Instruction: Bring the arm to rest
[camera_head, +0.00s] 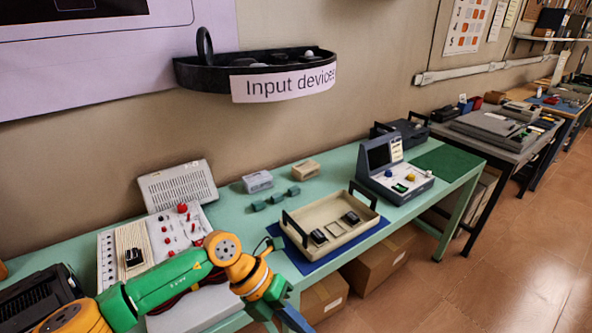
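My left arm, orange and green, comes in from the lower left over the front of the green table (235,208). Its gripper (291,316) points down at the bottom edge of the view, in front of the table's front edge. The fingers are small and partly cut off, so I cannot tell whether they are open or shut, and I see nothing clearly held. The gripper is apart from the cream tray (334,240), which lies above and to the right of it. My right arm and gripper are not in view.
The tray has black handles and dark parts inside, on a blue mat (300,264). A grey-blue console (396,178) stands to its right, small teal blocks (276,199) behind. A knobbed panel (180,232) is beside my arm. Cardboard boxes (376,264) sit below; floor at right is clear.

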